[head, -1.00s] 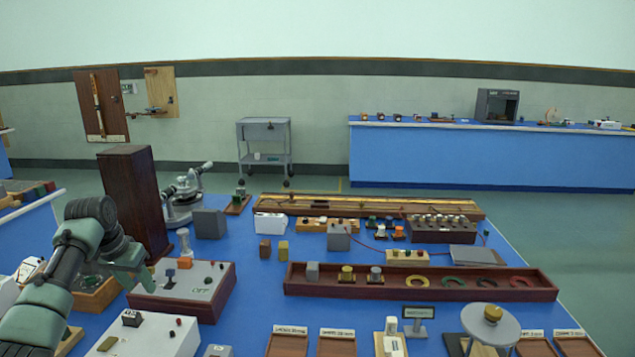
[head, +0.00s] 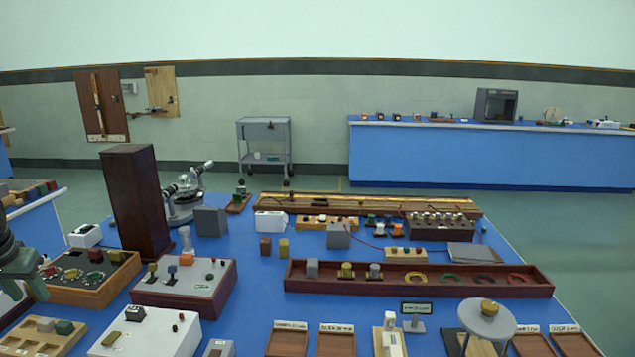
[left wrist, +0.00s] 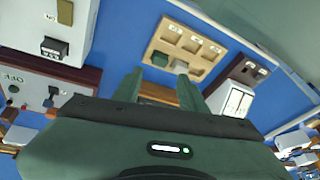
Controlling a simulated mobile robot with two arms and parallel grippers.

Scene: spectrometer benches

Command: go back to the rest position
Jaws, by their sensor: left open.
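My left gripper (head: 32,285) shows only in part at the left edge of the head view, green and dark, above the left side of the blue bench. In the left wrist view its two green fingers (left wrist: 160,88) stand apart, with nothing between them. Beyond the fingertips lies a wooden tray (left wrist: 188,32) with square wells and small blocks. The same tray (head: 22,345) shows at the lower left of the head view. My right gripper is not in view.
A grey switch box (head: 215,290) and a wooden box with coloured parts (head: 75,292) stand near the gripper. A tall dark box (head: 135,200) and a spectrometer (head: 184,200) stand behind. A long brown tray (head: 450,285) lies at the right.

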